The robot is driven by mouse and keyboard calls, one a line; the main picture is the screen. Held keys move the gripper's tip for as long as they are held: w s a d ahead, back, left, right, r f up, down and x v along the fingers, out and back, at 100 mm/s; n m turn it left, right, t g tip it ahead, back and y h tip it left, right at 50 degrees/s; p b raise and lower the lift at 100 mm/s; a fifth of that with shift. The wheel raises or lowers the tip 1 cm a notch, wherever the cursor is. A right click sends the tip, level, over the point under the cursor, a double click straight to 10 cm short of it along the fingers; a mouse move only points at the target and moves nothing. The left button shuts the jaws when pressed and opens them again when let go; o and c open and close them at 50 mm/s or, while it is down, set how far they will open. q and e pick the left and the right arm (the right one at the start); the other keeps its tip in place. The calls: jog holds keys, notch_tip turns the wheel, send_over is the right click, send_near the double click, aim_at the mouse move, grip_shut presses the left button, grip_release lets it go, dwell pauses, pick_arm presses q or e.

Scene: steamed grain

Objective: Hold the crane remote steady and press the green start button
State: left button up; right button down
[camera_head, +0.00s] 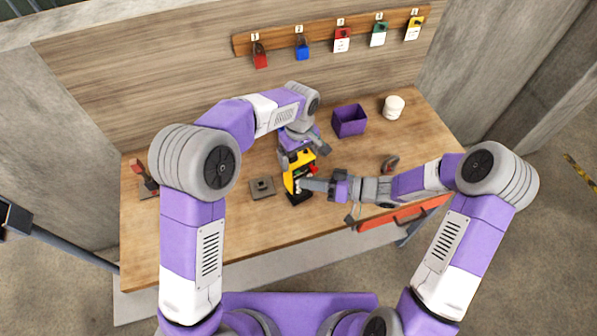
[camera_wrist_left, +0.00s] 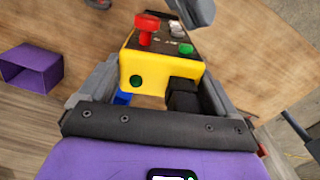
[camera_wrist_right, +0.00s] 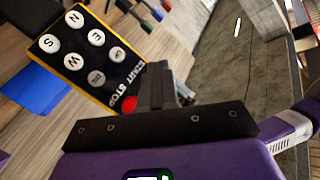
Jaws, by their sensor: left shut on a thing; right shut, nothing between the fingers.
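The yellow crane remote (camera_head: 290,183) with a black face stands over the middle of the table. My left gripper (camera_head: 297,158) is shut on its upper end; the yellow end (camera_wrist_left: 158,72) lies between the fingers in the left wrist view. That view also shows a red knob (camera_wrist_left: 146,27) and a small green button (camera_wrist_left: 186,48) on the face. My right gripper (camera_head: 308,185) is shut and empty in front of the face. In the right wrist view its fingertips (camera_wrist_right: 160,75) are beside the START label, near a red button (camera_wrist_right: 129,103). No green button shows there; contact is unclear.
A grey plate with a knob (camera_head: 262,188) lies left of the remote. A purple bin (camera_head: 349,120) and a white round item (camera_head: 393,106) stand at the back right. Padlocks hang on a wooden rail (camera_head: 320,36). A red drawer (camera_head: 400,215) sits under the front edge.

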jog(key=shift+w+a, duration=0.25)
jog(key=shift+w, duration=0.05)
jog(key=shift+w+a, duration=0.25)
jog(key=shift+w, duration=0.15)
dwell(0.7)
jog(key=shift+s+d, duration=0.5)
jog(key=shift+s, duration=0.25)
jog(key=shift+s, duration=0.1)
jog(key=s+d, duration=0.1)
jog(key=s, duration=0.1)
jog(key=s+d, duration=0.1)
jog(key=s, duration=0.1)
jog(key=shift+d, duration=0.35)
dwell(0.6)
pick_arm(q)
jog(key=o, duration=1.2)
